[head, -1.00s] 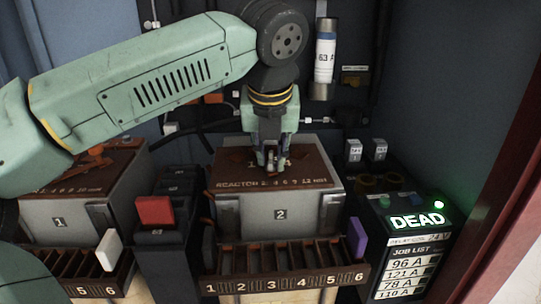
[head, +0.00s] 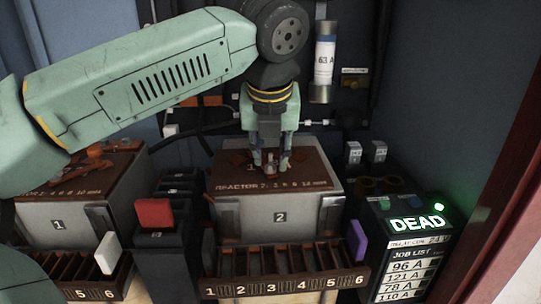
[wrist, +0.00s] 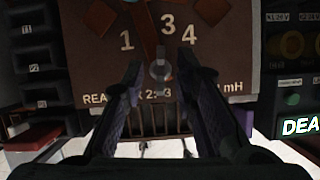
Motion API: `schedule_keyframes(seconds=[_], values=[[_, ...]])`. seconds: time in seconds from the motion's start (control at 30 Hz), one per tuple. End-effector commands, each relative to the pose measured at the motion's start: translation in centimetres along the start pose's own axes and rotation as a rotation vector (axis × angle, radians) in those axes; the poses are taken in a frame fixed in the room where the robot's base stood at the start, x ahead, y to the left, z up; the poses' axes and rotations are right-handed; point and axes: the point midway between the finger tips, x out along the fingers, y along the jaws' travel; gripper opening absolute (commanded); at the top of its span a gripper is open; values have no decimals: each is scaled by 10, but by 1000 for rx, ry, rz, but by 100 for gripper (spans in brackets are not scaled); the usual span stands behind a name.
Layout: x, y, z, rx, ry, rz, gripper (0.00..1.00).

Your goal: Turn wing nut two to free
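Box 2 (head: 280,217) has a brown top panel marked with numbers. The wing nut (wrist: 160,69), a small grey metal piece, stands upright near the middle of this panel, below the number 3 in the wrist view. My gripper (head: 270,164) points down over the panel. In the wrist view my gripper (wrist: 161,64) is open, with one finger on each side of the nut and a visible gap to both. The number 2 on the panel is not readable behind the nut and fingers.
Box 1 (head: 58,225) stands at the left with a similar brown top. Numbered slot racks (head: 285,288) lie in front of the boxes. A red block (head: 154,212) and a purple block (head: 356,238) stand nearby. A lit DEAD sign (head: 417,223) is at the right.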

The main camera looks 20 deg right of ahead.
Motion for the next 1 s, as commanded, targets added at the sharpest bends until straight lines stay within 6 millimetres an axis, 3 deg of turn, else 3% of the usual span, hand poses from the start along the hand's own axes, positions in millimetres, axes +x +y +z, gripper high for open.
schedule_keyframes(seconds=[0.3,0.5,0.7,1.0], values=[[-66,-2,0,2,-2,-4,27],[-98,-2,0,2,-1,-4,27],[-110,-1,-1,2,1,-2,27],[-110,0,-1,1,1,-1,27]])
